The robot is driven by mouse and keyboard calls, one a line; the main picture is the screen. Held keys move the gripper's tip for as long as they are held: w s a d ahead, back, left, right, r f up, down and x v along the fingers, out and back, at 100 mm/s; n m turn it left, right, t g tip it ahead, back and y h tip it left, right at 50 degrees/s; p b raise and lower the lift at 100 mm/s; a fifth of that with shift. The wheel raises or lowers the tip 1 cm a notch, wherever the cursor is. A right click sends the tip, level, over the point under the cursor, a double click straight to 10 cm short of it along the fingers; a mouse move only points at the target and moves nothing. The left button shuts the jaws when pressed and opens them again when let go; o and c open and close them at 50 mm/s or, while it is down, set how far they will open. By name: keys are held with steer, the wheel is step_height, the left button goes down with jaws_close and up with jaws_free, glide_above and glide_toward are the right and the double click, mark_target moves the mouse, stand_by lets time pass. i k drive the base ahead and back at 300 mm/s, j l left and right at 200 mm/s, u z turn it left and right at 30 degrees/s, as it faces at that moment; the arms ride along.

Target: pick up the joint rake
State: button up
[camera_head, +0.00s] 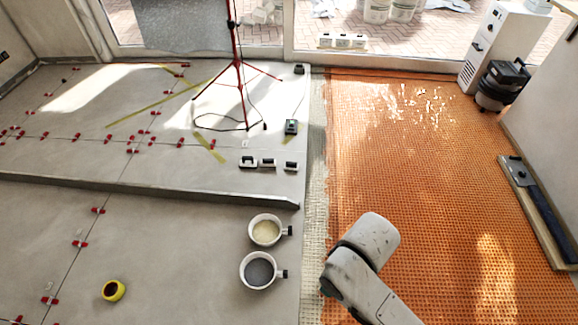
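I cannot make out a joint rake for certain. Several small dark-and-white hand-sized items lie on the grey tiles left of the orange mat: a left one (248,162), a middle one (267,163) and a right one (291,166). They are too small to tell what each is. My arm (365,245) rises from the bottom, over the mat's left edge. My gripper's fingers do not show.
Two buckets, one with pale contents (265,231) and one with dark contents (258,271), stand left of my arm. A yellow tape roll (113,290) lies lower left. A red tripod (238,65) stands behind. The orange mat (420,180) is largely clear.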

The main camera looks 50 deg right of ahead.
mark_target(289, 166)
steer(key=i+l+u, duration=0.1)
steer(key=i+l, duration=0.15)
steer(key=l, duration=0.15)
steer(key=i+l, duration=0.25)
steer(key=l, duration=0.15)
steer(key=i+l+u, duration=0.15)
steer(key=l, duration=0.25)
steer(key=i+l, duration=0.35)
steer(key=i+l+u, duration=0.15)
steer(key=l, duration=0.35)
steer(key=i+l, duration=0.25)
steer(key=l, duration=0.2)
steer(key=i+l+u, duration=0.15)
steer(key=l, duration=0.3)
steer(key=i+l+u, duration=0.1)
steer(key=i+l, duration=0.15)
steer(key=l, duration=0.2)
